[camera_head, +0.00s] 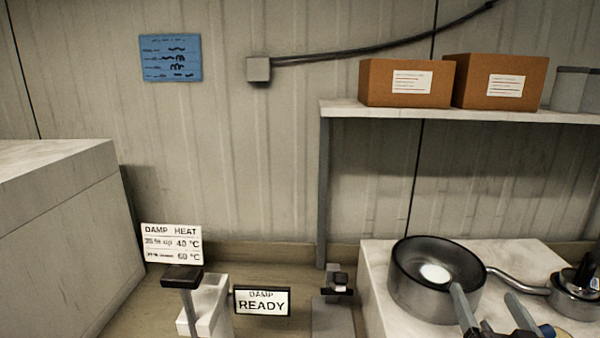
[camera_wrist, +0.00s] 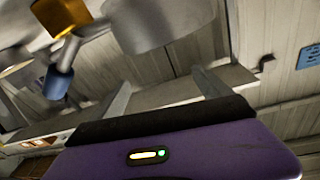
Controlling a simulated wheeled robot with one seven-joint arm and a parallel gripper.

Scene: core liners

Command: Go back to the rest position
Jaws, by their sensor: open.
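My gripper (camera_head: 493,310) shows at the bottom right of the head view as two grey fingers, spread apart, in front of a round dark-rimmed pan (camera_head: 405,290). In the wrist view my gripper (camera_wrist: 165,90) has its two fingers standing apart above the purple hand, with nothing seen between them. The gripper is open and empty. The rest of my arm is out of the head view. No mark of a rest position shows.
The pan stands on a pale counter (camera_head: 375,258) beside a metal device (camera_head: 575,297). A shelf (camera_head: 470,112) holds two brown boxes (camera_head: 405,83). A "DAMP READY" sign (camera_head: 262,301) and a heat chart (camera_head: 172,243) stand lower left. A pale block (camera_head: 60,230) fills the left side.

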